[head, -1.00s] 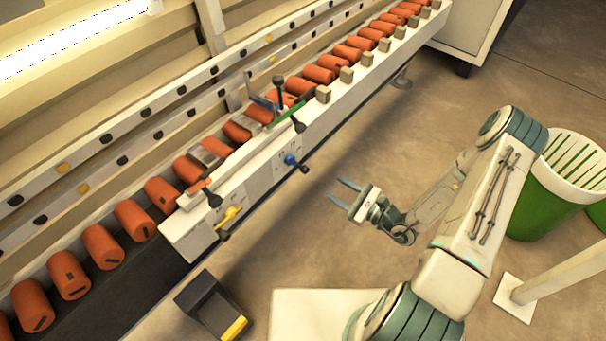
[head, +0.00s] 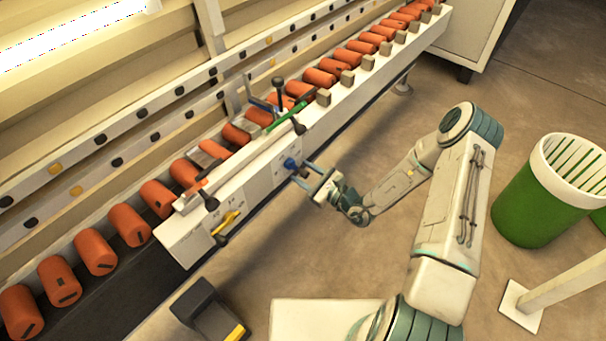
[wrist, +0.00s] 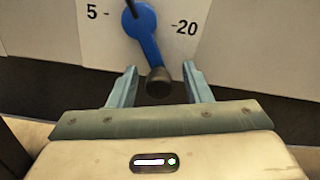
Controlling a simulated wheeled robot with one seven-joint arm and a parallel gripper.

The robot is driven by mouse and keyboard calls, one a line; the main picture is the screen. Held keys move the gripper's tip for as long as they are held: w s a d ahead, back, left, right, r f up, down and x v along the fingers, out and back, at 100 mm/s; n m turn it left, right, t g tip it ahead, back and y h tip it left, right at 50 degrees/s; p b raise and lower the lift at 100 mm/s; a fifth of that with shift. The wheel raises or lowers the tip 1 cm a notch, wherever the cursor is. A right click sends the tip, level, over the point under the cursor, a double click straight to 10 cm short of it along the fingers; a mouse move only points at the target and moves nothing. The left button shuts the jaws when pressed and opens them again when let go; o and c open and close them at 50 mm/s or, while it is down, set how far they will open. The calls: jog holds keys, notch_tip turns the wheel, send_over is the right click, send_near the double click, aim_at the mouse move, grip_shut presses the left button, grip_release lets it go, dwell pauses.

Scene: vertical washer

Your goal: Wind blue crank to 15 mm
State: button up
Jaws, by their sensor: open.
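The blue crank (wrist: 146,38) is on the machine's white front panel and has a dark knob (wrist: 158,82) at its lower end. In the wrist view the crank arm points down and slightly right, between the printed marks 5 on the left and 20 on the right. My gripper (wrist: 159,85) is open, with one finger on each side of the knob; whether either touches it cannot be told. In the head view the blue crank (head: 290,163) is on the panel's right part, and my gripper (head: 305,170) is right at it.
A yellow crank (head: 231,217) sits further left on the same panel, and a green lever (head: 287,119) is above. Orange rollers (head: 131,224) line the conveyor behind. A green bin (head: 535,205) stands on the floor at right. A dark box (head: 208,312) is in front.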

aim_at(283, 177)
jog(key=shift+w+a, duration=0.1)
jog(key=shift+a, duration=0.1)
grip_shut()
jog(key=shift+m+p, duration=0.3)
jog(key=shift+p, duration=0.05)
dwell(0.5)
jog(key=m+p, duration=0.1)
jog(key=m, duration=0.1)
jog(key=s+a+m+p, duration=0.1)
jog(key=p, duration=0.1)
jog(key=s+m+p, duration=0.1)
jog(key=m, duration=0.1)
jog(key=shift+s+a+f+m, duration=0.1)
jog(key=shift+a+f+m, duration=0.1)
jog(key=shift+a+m, duration=0.1)
jog(key=shift+s+a+r+m+p, duration=0.1)
jog(key=shift+s+a+m+p, duration=0.2)
jog(key=shift+m+p, duration=0.55)
jog(key=shift+s+a+r+m+p, duration=0.1)
jog(key=shift+s+a+m+p, duration=0.3)
jog(key=shift+m, duration=0.6)
jog(key=shift+s+a+m+p, duration=0.1)
jog(key=shift+s+m+p, duration=0.15)
jog(key=shift+m+p, duration=0.65)
